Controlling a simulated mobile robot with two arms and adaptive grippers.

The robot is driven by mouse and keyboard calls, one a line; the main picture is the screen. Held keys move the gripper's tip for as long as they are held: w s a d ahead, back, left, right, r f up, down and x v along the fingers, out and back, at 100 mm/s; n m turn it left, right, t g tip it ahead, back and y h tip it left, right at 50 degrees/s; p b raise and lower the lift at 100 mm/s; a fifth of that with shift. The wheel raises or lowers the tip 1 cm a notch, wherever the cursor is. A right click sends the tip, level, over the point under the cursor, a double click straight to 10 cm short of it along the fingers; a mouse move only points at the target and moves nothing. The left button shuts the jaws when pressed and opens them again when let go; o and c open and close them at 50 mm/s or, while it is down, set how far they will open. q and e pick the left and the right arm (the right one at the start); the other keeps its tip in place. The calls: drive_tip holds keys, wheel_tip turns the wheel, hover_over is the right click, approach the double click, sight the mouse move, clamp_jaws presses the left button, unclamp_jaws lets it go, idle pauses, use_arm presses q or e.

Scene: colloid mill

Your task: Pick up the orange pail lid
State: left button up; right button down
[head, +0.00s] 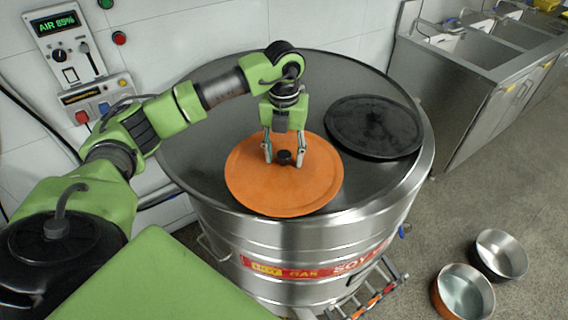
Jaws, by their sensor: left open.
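The orange pail lid (252,187) is a flat round disc with a small black knob (284,157) at its middle. It lies on the dark top of a large steel drum (290,228), towards the front. My left gripper (284,160) points down over the lid's middle. Its two fingers are spread, one on each side of the knob, with gaps between them and the knob. I cannot tell whether the fingertips touch the lid. My right gripper is not in view.
A black round lid (374,128) lies on the drum top to the right of the orange one. Steel sinks (490,50) stand at the back right. Two metal pails, one orange (463,293) and one dark (499,255), stand on the floor at right. A control panel (68,45) hangs on the wall.

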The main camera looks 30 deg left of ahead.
use_arm(q)
clamp_jaws()
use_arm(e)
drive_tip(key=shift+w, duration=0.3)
use_arm(q)
drive_tip(key=shift+r, duration=0.1)
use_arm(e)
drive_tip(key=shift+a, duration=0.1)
